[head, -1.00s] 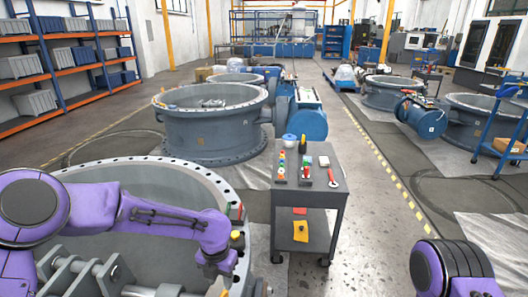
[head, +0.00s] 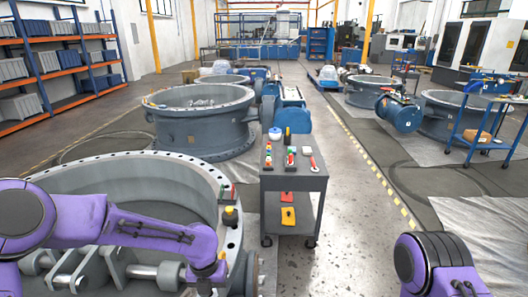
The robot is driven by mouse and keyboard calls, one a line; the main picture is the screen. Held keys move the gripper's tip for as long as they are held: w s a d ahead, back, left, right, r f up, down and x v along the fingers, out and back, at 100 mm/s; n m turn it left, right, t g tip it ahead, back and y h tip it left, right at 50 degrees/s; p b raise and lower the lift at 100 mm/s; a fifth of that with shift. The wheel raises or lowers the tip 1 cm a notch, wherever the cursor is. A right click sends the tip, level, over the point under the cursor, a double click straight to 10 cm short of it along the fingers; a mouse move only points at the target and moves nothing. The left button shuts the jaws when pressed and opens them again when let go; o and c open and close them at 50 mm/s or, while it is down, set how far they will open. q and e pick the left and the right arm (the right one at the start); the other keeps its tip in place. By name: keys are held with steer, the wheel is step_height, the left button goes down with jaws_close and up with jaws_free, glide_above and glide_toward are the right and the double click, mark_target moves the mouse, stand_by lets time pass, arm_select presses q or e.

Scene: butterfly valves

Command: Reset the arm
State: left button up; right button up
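My purple left arm (head: 105,222) comes in from the left and reaches over the near grey valve ring (head: 152,170). Its end, near the ring's right rim, drops toward the bottom edge of the picture. The left gripper itself does not show clearly; it is hidden or below the frame. My purple right arm (head: 435,262) shows only as a bent joint at the bottom right. The right gripper is out of the picture. I see nothing held by either arm.
A dark tool cart (head: 294,182) with small coloured items stands right of the near ring. Another large valve ring (head: 203,132) lies behind. A blue cart (head: 487,130) stands at the right. The floor aisle (head: 355,205) between is clear.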

arm_select(q)
steer(key=s+f+n+h, duration=0.3)
steer(key=s+f+n, duration=1.25)
steer(key=n, duration=0.85)
steer(key=s+a+n+t+y, duration=0.1)
steer(key=s+a+n+y, duration=0.2)
steer(key=s+a+n, duration=0.3)
steer(key=s+a+n+t+y, duration=0.2)
steer(key=s+a+n+y, duration=0.2)
steer(key=a+n, duration=0.6)
steer(key=s+n, duration=0.1)
steer(key=n, duration=0.2)
steer(key=shift+s+a, duration=0.35)
steer(key=shift+a, duration=0.05)
